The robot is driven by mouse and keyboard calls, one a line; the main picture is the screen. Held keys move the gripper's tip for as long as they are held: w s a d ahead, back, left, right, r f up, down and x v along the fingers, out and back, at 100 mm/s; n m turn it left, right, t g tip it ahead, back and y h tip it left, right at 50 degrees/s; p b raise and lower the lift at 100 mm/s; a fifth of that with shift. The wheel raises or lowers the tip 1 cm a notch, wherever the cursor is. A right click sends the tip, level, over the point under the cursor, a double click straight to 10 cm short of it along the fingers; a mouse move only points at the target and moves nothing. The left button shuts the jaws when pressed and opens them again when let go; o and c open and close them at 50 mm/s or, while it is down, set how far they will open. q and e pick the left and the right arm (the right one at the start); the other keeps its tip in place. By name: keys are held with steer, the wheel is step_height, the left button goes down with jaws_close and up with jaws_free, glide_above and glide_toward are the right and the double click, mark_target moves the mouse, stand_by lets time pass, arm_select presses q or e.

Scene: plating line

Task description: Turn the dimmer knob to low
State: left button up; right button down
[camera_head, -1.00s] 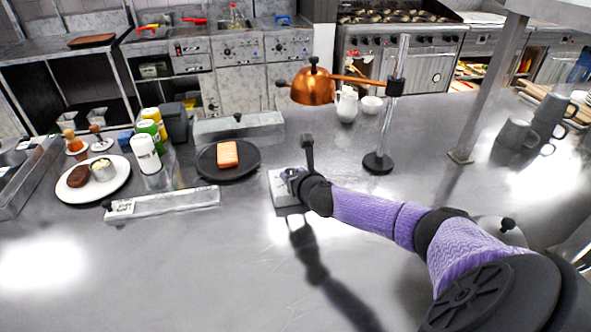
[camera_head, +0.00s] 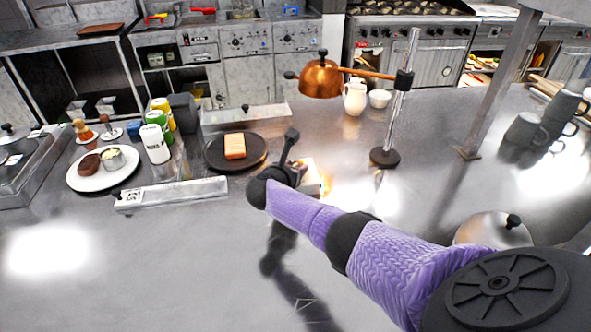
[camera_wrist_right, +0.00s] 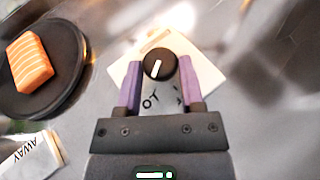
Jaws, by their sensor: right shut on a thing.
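The dimmer is a pale box (camera_wrist_right: 203,66) lying on the steel counter. In the right wrist view its round black knob (camera_wrist_right: 159,65) has a white pointer mark, tilted slightly from upright. My right gripper (camera_wrist_right: 160,78) is shut on the knob, with a purple-lined finger on either side of it. Dark lettering shows on the box between the fingers, partly hidden. In the head view my right gripper (camera_head: 291,172) covers the knob and part of the box (camera_head: 313,170). My left gripper is not in view.
A copper lamp (camera_head: 320,79) hangs from a stand (camera_head: 385,157) behind the box. A dark plate (camera_head: 216,160) with a salmon piece (camera_head: 235,146) is to the left. A ticket rail (camera_head: 171,194) and a silver dome (camera_head: 492,231) lie nearby. The front counter is clear.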

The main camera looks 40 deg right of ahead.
steer(key=shift+m+g, duration=0.3)
stand_by(0.4)
steer(key=shift+c, duration=1.2)
jaws_free()
steer(key=shift+w, duration=0.1)
steer(key=shift+a+r, duration=0.25)
steer(key=shift+a, duration=0.05)
steer(key=p+v, duration=0.5)
steer(key=v, duration=0.4)
steer(key=shift+a+p, duration=0.2)
steer(key=shift+p, duration=0.1)
